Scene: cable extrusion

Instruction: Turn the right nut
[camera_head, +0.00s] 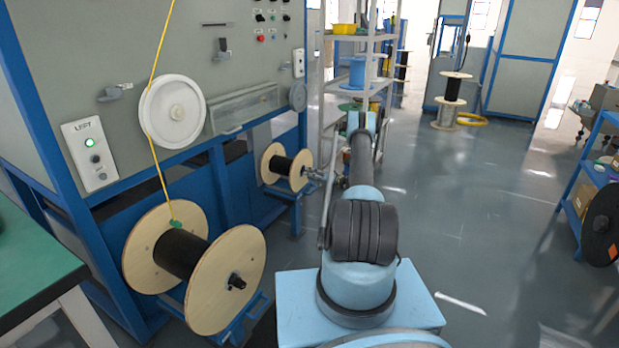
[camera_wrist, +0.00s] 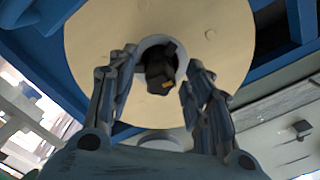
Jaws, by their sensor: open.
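The right spool (camera_head: 278,158), with pale wooden flanges and a dark core, sits on a blue stand in the head view. In the wrist view its round flange (camera_wrist: 95,28) fills the upper middle. The dark nut (camera_wrist: 160,78) stands out from a pale ring at the flange centre, with a small orange mark on it. My gripper (camera_wrist: 160,66) is open, with one finger on each side of the nut; I see gaps between the fingers and the nut. In the head view my gripper (camera_head: 314,175) is small, at the spool's right side; the nut is hard to make out there.
A larger left spool (camera_head: 225,279) with a yellow cable (camera_head: 154,100) stands nearer, below the grey control panel (camera_head: 95,40). A shelf rack (camera_head: 331,85) stands behind my arm. The floor (camera_head: 470,200) to the right is clear.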

